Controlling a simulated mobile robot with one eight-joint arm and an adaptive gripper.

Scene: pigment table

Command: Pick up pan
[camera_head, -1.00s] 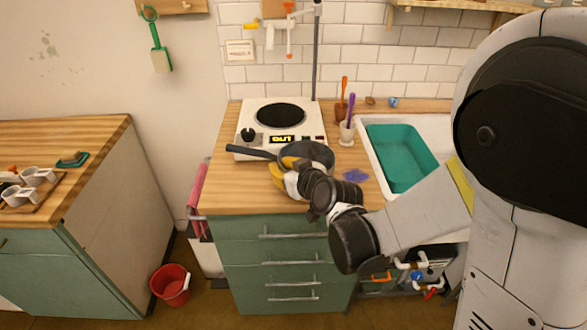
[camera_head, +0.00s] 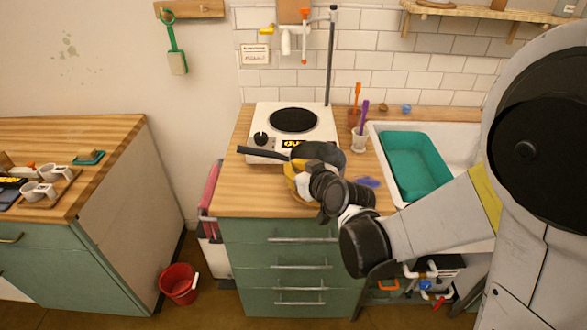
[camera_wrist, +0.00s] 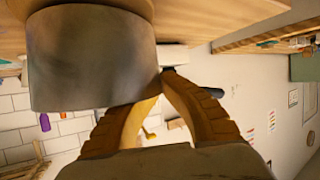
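The dark pan (camera_head: 325,152) is at the front of the hot plate, its long black handle (camera_head: 262,153) pointing left. My gripper (camera_head: 292,172), with yellow fingers, is at the near side of the pan where the handle starts. In the wrist view the pan's grey side wall (camera_wrist: 92,60) fills the upper left. The yellow fingers (camera_wrist: 160,85) close in beside the wall, and the dark handle end (camera_wrist: 208,92) shows past the right finger. The fingers appear shut on the handle; the contact itself is hidden. Whether the pan is clear of the counter is hard to tell.
A white hot plate (camera_head: 262,120) stands behind the pan. A cup with utensils (camera_head: 357,143) and a purple item (camera_head: 367,182) lie to the right, then a sink with a teal basin (camera_head: 415,165). The wooden counter (camera_head: 240,195) is clear at the front left.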

